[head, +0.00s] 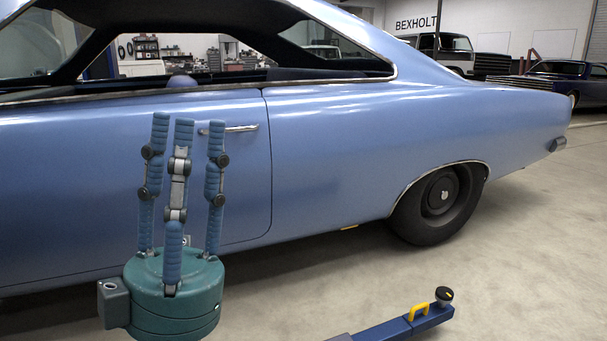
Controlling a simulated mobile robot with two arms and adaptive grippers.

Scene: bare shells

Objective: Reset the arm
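My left gripper (186,122) stands upright in the lower left of the head view, on a round teal base. Its three blue jointed fingers point up, stand apart and nearly straight, and hold nothing. It is in front of the door of a blue car (340,150). The gripper covers part of the door, and its fingers come close in the picture to the door handle (240,128). I cannot tell whether they touch the car. My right gripper is not in view.
A blue bar with a yellow handle (418,311) and a black knob lies low at the bottom, right of the gripper. The car's rear wheel (440,205) rests on the pale floor (530,270), which is clear at the lower right. Other vehicles (450,52) stand at the back.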

